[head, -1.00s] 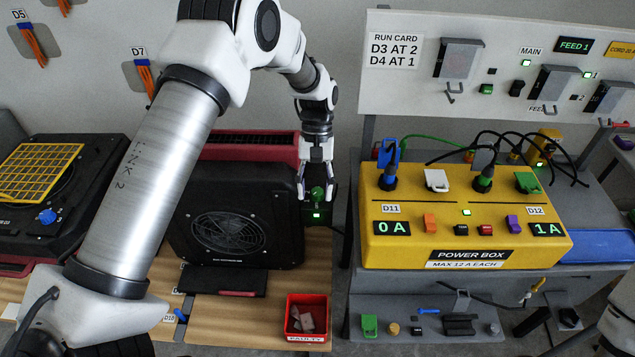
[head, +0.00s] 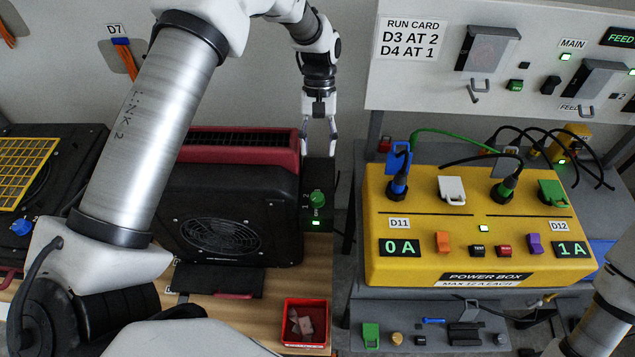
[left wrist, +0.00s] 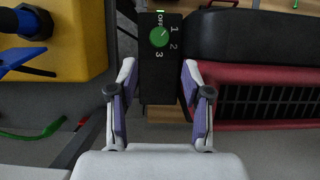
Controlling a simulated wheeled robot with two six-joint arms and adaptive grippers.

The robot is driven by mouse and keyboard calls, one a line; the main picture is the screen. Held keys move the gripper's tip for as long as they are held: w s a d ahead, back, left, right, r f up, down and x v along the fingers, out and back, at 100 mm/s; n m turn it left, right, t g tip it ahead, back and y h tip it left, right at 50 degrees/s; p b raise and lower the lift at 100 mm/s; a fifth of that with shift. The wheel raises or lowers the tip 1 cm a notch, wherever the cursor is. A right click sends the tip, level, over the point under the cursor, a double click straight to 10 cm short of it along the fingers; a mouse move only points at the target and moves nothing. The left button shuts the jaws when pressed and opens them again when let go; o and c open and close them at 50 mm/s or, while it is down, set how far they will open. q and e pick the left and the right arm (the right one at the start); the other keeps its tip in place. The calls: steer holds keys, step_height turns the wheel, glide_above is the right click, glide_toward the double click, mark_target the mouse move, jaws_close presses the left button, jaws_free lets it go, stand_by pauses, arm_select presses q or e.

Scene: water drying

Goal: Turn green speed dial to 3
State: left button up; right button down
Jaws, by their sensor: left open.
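The green dial (head: 317,199) sits on a dark control box at the right end of the black fan unit (head: 222,234). A green light (head: 316,223) glows on the box below it. In the left wrist view the dial (left wrist: 159,36) has OFF, 1, 2 and 3 printed around it. A faint mark on its knob seems to point to the upper right, towards 1, but it is too small to be sure. My left gripper (head: 320,146) is open and empty, behind and above the dial, apart from it. My right gripper is out of view.
The yellow power box (head: 470,262) stands to the right, with plugs and cables on top. A red bin (head: 305,341) holds small pieces at the table's front. A red-framed unit (head: 240,145) stands behind the fan. A gap separates the wooden table from the power box's bench.

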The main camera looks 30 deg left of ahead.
mark_target(317, 195)
arm_select(q)
steer(key=p+x, duration=0.1)
steer(key=x, duration=0.3)
steer(key=w+p+x, duration=0.1)
steer(key=p+x, duration=0.1)
steer(key=x, duration=0.2)
steer(key=a+f+p+x, duration=0.1)
steer(key=x, duration=0.3)
steer(key=shift+w+d+f, duration=0.1)
steer(key=shift+w+f, duration=0.1)
steer(key=shift+w, duration=0.1)
steer(key=shift+s+d+f+p, duration=0.15)
steer(key=shift+s+f+p, duration=0.15)
steer(key=shift+f, duration=0.2)
steer(key=shift+w+f, duration=0.1)
steer(key=shift+f, duration=0.05)
steer(key=c, duration=0.9)
